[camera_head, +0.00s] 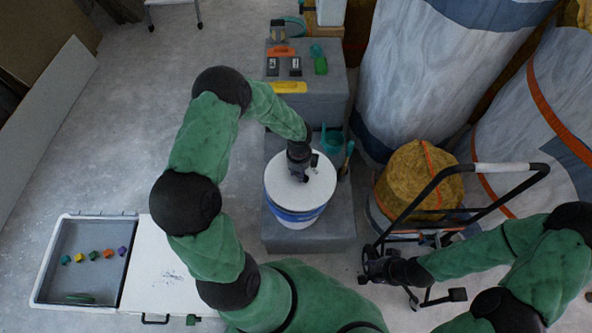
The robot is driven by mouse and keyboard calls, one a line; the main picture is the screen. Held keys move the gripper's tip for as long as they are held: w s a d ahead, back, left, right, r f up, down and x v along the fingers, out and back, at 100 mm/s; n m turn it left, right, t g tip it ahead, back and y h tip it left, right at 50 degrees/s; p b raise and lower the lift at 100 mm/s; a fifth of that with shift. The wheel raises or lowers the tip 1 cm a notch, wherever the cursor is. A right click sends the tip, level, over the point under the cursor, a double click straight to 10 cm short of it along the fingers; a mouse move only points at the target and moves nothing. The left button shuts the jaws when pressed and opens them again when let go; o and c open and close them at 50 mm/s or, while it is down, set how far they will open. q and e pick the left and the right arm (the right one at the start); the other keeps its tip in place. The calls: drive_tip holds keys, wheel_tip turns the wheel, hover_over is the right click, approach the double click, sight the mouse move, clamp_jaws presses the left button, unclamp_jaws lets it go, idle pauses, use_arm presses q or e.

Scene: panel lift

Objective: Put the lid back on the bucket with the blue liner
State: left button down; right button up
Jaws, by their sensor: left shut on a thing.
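The round white lid (314,189) covers the top of the white bucket (297,223), which shows a blue band below the rim. The bucket stands on a grey block. From above I cannot tell whether the lid touches the rim all the way round. My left gripper (299,176) is shut on the lid near its middle and hides its grip point. My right gripper (366,267) is empty and looks open, low at the right beside the cart, away from the bucket. The liner inside the bucket is hidden.
The grey block (341,229) has bare room in front of the bucket. Teal tools stand behind it. A cart with a black handle (433,183) and a yellow-brown bundle (418,177) stand at right. An open case (50,262) with several coloured pieces lies at left.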

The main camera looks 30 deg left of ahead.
sight(296, 175)
use_arm(q)
drive_tip(key=a+m, duration=0.1)
drive_tip(key=m, duration=0.1)
drive_tip(key=shift+w+a+m, duration=0.1)
drive_tip(key=shift+m, duration=0.2)
drive_tip(key=shift+f, duration=0.1)
wheel_tip(296, 175, down, 4)
drive_tip(key=b, duration=0.4)
drive_tip(key=shift+f, duration=0.1)
drive_tip(key=shift+f+b, duration=0.8)
drive_tip(key=shift+f, duration=0.2)
drive_tip(key=shift+a, duration=0.15)
drive_tip(key=shift+f+p, duration=0.15)
drive_tip(key=shift+p, duration=0.4)
idle(1.4)
drive_tip(key=c, duration=0.8)
unclamp_jaws()
drive_tip(key=shift+c, duration=0.2)
